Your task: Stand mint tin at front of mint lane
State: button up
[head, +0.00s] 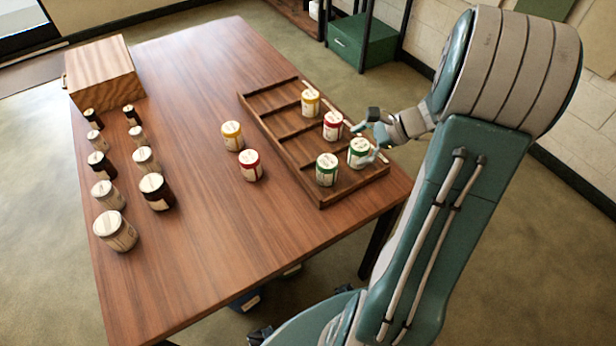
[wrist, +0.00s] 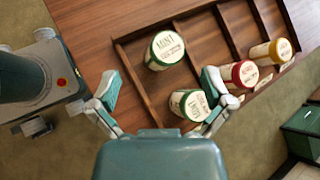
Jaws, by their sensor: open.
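A green-banded mint tin (head: 327,170) stands upright in the nearest lane of the wooden lane tray (head: 318,203), toward its left end. Its MINT lid also shows in the wrist view (wrist: 166,50). A second green-banded tin (head: 359,153) stands in the same lane at the right end; in the wrist view (wrist: 188,104) it is close to my right finger. My gripper (head: 371,137) is open beside this second tin, its fingers (wrist: 161,88) spread wide. Whether a finger touches the tin, I cannot tell.
A red tin (head: 333,125) and a yellow tin (head: 310,101) stand at the right ends of other lanes. Another yellow tin (head: 232,136) and red tin (head: 250,165) stand left of the tray. Several dark and pale jars and a wooden box (head: 103,72) occupy the table's left.

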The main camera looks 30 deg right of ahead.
jog(key=s+a+r+n+h, duration=0.4)
jog(key=s+a+r+n, duration=0.2)
jog(key=a+n, duration=0.4)
jog(key=s+a+r+n+h, duration=0.4)
jog(key=s+a+r+n, duration=0.3)
jog(key=a+n, duration=0.3)
jog(key=shift+r+n, duration=0.4)
jog(key=shift+w, duration=0.1)
